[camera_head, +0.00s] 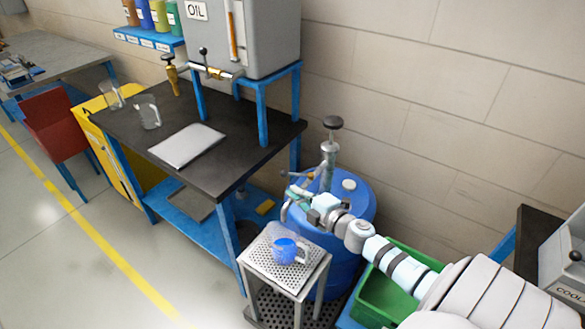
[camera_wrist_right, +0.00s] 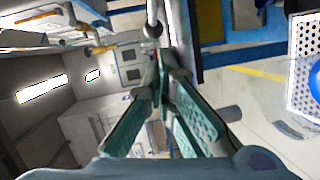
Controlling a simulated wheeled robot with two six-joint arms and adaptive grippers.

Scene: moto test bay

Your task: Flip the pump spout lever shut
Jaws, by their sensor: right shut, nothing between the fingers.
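The hand pump (camera_head: 328,155) stands upright on the blue drum (camera_head: 345,260), with a dark round knob on top. Its spout (camera_head: 286,208) curves down on the left side, close above the perforated stand. A small lever-like part (camera_head: 288,174) shows near the spout's upper end; its exact position is too small to tell. My right gripper (camera_head: 300,200) is beside the spout, partly overlapping it. In the right wrist view the gripper's teal fingers (camera_wrist_right: 165,65) are shut and empty, with a grey metal rod (camera_wrist_right: 153,22) just beyond their tips. My left gripper is out of view.
A clear jug of blue liquid (camera_head: 285,250) sits on the perforated stand (camera_head: 262,277) below the spout. A green crate (camera_head: 385,292) is under my right arm. A dark workbench (camera_head: 240,150) with the oil tank (camera_head: 265,40) stands to the left; the wall is behind.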

